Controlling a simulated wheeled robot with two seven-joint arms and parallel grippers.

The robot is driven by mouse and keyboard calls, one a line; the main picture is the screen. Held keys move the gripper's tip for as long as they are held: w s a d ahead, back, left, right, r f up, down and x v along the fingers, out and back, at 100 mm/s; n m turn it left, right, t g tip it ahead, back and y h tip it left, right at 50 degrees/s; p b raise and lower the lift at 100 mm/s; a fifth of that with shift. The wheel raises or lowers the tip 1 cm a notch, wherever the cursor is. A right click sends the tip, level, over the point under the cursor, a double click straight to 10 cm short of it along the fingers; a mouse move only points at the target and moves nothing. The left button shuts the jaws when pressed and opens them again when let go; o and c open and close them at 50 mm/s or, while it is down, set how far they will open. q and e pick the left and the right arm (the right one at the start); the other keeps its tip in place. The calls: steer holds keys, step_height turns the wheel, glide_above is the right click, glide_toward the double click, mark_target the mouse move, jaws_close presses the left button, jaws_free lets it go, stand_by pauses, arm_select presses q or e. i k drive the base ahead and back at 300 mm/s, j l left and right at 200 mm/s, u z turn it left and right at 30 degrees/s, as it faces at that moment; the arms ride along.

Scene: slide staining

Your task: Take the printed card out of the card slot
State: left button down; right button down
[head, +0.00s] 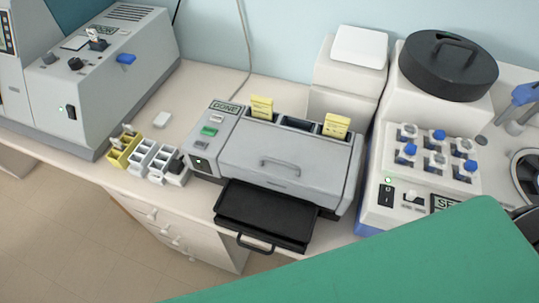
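Two yellow cards stand upright in the top rear of the grey machine in the middle: a left card (262,107) and a right card (336,125). Both seem to carry small dark marks, too small to read. Dark slots (298,123) run along the machine's top between them. The lower ends of the cards are hidden in the machine. I cannot tell which of the two is the printed card. Neither of my grippers is in view.
The grey machine (285,165) has a black tray (265,213) out in front. Small racks (142,156) stand to its left. A larger grey machine (110,70) is at far left, a centrifuge-like unit (420,205) at right. A large green surface (400,260) covers the lower right.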

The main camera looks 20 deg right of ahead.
mark_target(262, 107)
steer(key=k+l+z, duration=0.15)
steer(key=z, duration=0.3)
steer(key=k+l+z, duration=0.25)
steer(key=z, duration=0.25)
